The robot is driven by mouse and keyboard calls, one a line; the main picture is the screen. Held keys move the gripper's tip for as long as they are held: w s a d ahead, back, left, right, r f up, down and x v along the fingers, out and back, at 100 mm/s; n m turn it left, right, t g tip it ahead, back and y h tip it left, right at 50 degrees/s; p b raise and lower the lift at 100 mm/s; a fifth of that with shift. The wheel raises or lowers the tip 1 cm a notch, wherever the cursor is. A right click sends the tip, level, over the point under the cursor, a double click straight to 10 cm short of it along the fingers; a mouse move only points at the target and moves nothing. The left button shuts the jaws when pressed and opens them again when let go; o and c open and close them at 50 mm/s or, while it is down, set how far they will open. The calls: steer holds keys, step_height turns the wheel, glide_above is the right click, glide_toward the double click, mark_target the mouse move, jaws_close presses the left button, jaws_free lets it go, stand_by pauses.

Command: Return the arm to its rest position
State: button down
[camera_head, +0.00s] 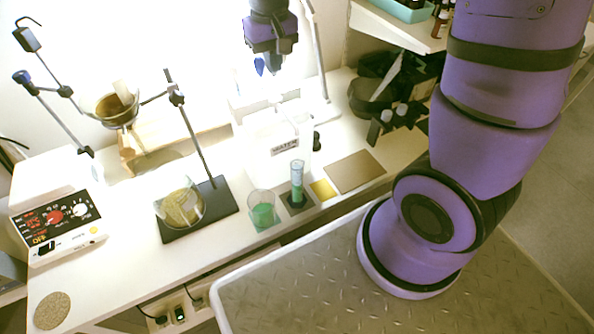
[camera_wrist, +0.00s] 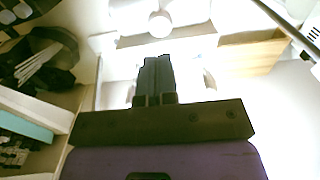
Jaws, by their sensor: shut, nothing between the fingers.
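My gripper (camera_wrist: 157,62) shows in the wrist view with its dark fingers pressed together and nothing between them. In the head view my gripper (camera_head: 268,62) hangs at the top centre, above the back of the white bench (camera_head: 130,225), with its purple wrist over it. It is apart from the bottles and glassware below. My purple arm rises at the right and leaves the top of the picture, so its middle links are hidden.
A beaker of green liquid (camera_head: 262,212) and a green-filled cylinder (camera_head: 297,185) stand at the bench front. A flask (camera_head: 180,207) sits on a dark stand base. A control box (camera_head: 58,225) is at left. A shelf (camera_head: 400,25) with a teal tray (camera_head: 404,8) is at upper right.

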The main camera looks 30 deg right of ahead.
steer(key=shift+r, duration=0.6)
steer(key=shift+r, duration=0.1)
steer(key=s+d+r+t, duration=0.2)
steer(key=s+d+r, duration=0.1)
steer(key=s+r, duration=0.5)
steer(key=s+d+r+t, duration=0.3)
steer(key=s+r, duration=0.5)
steer(key=s, duration=0.5)
steer(key=shift+d+r, duration=0.25)
steer(key=shift+d, duration=0.2)
stand_by(1.4)
